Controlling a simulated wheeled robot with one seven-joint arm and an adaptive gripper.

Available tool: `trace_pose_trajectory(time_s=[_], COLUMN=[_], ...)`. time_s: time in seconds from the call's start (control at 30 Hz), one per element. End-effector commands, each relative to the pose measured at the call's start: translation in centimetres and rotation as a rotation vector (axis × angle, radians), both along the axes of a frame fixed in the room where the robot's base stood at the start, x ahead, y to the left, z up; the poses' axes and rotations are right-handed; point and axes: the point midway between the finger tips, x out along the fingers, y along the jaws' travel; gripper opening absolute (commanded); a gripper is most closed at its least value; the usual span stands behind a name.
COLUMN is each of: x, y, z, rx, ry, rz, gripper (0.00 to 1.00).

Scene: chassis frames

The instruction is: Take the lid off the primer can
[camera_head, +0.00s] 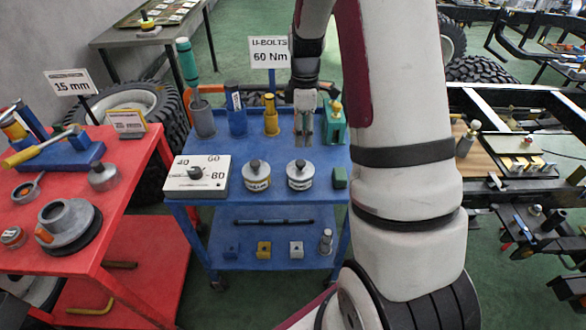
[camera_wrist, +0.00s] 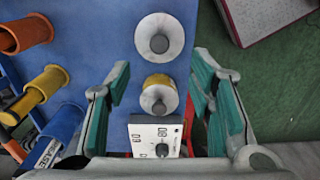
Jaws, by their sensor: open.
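Two short round cans with grey-knobbed lids stand on the blue cart's top. The left one (camera_head: 258,176) has a yellowish band and shows in the wrist view as the yellow can (camera_wrist: 160,95). The right one (camera_head: 300,175) is whitish and shows in the wrist view as the white can (camera_wrist: 160,33). Both lids are on. The labels are too small to read, so I cannot tell which is the primer can. My gripper (camera_head: 305,120) is open and empty above the cart. In the wrist view its teal-padded fingers (camera_wrist: 161,72) spread either side of the cans, apart from them.
A dial box (camera_head: 195,177) stands left of the cans. A grey cup (camera_head: 203,119), blue cylinder (camera_head: 236,122), yellow cylinder (camera_head: 271,115) and green container (camera_head: 333,122) line the cart's back. An orange cylinder (camera_wrist: 25,34) shows in the wrist view. A small green block (camera_head: 340,178) is right.

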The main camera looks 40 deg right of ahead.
Motion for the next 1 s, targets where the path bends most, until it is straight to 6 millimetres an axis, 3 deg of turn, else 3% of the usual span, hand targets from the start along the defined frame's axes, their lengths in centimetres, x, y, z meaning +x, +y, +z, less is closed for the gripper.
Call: trace_pose_trajectory(time_s=[0.3,0.57,0.9,1.0], x=[-0.1,0.0,0.3,0.3], y=[0.1,0.2,0.4,0.4], z=[-5.8,-7.5,-11.7,-12.2], rx=[0.001,0.001,0.001,0.000], ry=[0.003,0.001,0.003,0.000], rz=[-0.002,-0.001,-0.002,-0.001], gripper=[0.49,0.49,0.49,0.49])
